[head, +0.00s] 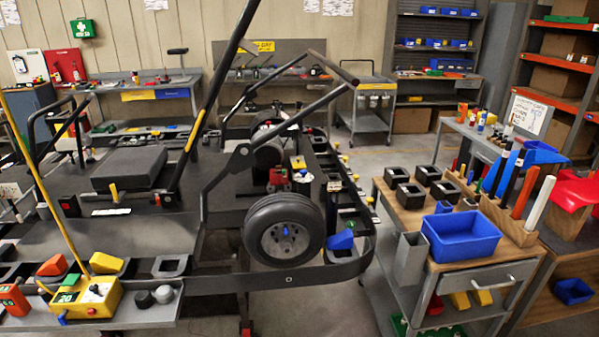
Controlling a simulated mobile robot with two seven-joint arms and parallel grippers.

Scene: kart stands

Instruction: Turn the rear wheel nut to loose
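A kart frame stands on a low stand in the middle of the head view. Its rear wheel (284,230) has a black tyre and a grey hub and faces me. A small blue piece at the hub's centre looks like the wheel nut (286,231). It is too small to tell whether it sits tight or loose. A blue block (341,239) lies just right of the tyre on the black frame. Neither of my grippers shows in the head view.
A wooden-topped cart (405,215) at the right carries a blue bin (461,237), black square holders and a rack of coloured handles. A yellow box (86,299) with a tall yellow pole stands front left. Grey floor (300,310) is open before the wheel.

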